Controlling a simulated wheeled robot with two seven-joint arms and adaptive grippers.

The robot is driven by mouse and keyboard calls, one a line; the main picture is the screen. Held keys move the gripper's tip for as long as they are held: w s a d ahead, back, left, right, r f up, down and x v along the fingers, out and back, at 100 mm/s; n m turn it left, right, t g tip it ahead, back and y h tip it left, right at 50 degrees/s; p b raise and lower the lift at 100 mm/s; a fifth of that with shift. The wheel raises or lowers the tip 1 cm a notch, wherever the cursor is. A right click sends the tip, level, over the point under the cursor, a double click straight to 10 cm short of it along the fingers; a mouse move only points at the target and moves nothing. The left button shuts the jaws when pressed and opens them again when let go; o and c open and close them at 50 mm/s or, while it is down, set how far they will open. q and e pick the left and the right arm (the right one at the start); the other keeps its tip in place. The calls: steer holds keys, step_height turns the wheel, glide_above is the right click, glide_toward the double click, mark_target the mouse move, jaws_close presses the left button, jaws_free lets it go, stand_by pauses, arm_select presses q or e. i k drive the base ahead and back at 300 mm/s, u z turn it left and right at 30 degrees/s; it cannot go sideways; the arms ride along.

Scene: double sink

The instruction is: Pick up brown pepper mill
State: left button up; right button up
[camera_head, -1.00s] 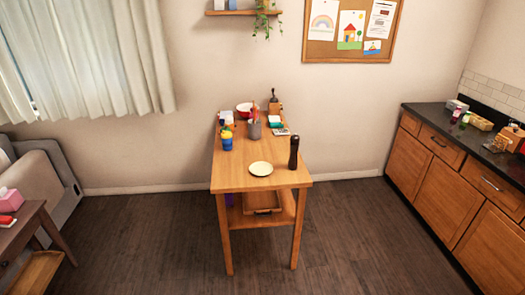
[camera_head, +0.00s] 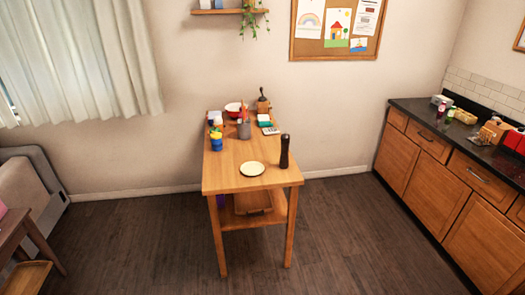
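A tall, slim dark brown pepper mill (camera_head: 284,152) stands upright near the right edge of the wooden table (camera_head: 225,180). It is just right of a cream plate (camera_head: 252,169) and apart from it. Neither of my grippers shows in the head view, and nothing touches the mill.
Behind the mill on the table are a grey utensil cup (camera_head: 243,130), a blue and yellow pot (camera_head: 216,140), a red bowl (camera_head: 234,109) and a wooden grinder (camera_head: 263,105). A dark counter with wooden cabinets (camera_head: 430,165) runs along the right. Dark floor (camera_head: 350,240) is clear around the table.

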mark_target(284, 160)
steer(key=u, duration=0.7)
steer(key=i, duration=2.6)
steer(key=z, duration=0.75)
steer(key=i, duration=0.3)
steer(key=z, duration=0.1)
